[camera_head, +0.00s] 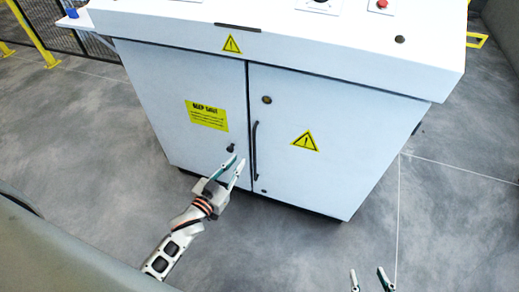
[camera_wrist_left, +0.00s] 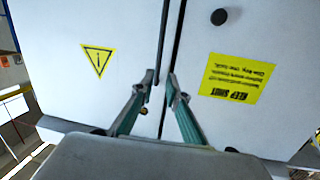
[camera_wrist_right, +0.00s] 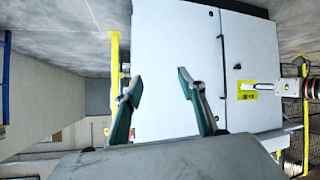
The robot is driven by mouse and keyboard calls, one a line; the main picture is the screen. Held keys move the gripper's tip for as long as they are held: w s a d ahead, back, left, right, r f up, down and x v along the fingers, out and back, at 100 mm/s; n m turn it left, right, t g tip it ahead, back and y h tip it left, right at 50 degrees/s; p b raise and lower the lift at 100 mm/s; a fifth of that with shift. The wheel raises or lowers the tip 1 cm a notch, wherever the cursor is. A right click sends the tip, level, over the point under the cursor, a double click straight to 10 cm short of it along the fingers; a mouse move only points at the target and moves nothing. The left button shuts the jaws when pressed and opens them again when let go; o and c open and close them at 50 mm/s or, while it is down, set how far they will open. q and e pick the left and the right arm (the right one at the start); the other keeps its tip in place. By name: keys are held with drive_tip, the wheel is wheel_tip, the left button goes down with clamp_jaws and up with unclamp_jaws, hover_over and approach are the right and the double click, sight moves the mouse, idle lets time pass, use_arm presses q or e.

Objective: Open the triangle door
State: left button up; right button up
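The triangle door (camera_head: 335,125) is the cabinet's right door in the head view and looks closed. It carries a yellow warning triangle (camera_head: 305,141), which also shows in the left wrist view (camera_wrist_left: 98,60). Its black vertical handle (camera_head: 255,150) sits near the seam. My left gripper (camera_head: 238,161) is open in front of the doors, just left of the handle. In the left wrist view the handle (camera_wrist_left: 164,35) runs down between the fingertips (camera_wrist_left: 160,80); contact cannot be told. My right gripper (camera_head: 368,274) is open and empty, away from the cabinet; its fingers show in the right wrist view (camera_wrist_right: 160,82).
The left door (camera_head: 185,90) bears a yellow KEEP SHUT sign (camera_head: 207,115) and a small black knob (camera_head: 231,148). The cabinet's top panel (camera_head: 290,35) overhangs the doors. A yellow fence post (camera_head: 34,35) stands at far left. The floor (camera_head: 450,200) right of the cabinet is clear.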

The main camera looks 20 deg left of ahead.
use_arm(q)
drive_tip(key=h+b, duration=0.1)
drive_tip(key=b, duration=0.2)
approach(254, 148)
drive_tip(key=w+f, duration=0.2)
drive_tip(key=b+x, duration=0.1)
drive_tip(key=x, duration=0.7)
drive_tip(key=shift+w+r+t, duration=0.3)
drive_tip(key=shift+r+t, duration=0.1)
drive_tip(key=shift+r, duration=0.4)
use_arm(e)
drive_tip(key=a+f, duration=0.1)
drive_tip(key=f, duration=0.1)
drive_tip(key=shift+s+a+f, duration=0.3)
drive_tip(key=shift+a, duration=0.05)
use_arm(q)
drive_tip(key=shift+d, duration=0.15)
clamp_jaws()
drive_tip(key=shift+s, duration=0.15)
use_arm(e)
drive_tip(key=shift+w+r, duration=0.1)
drive_tip(key=shift+r, duration=0.05)
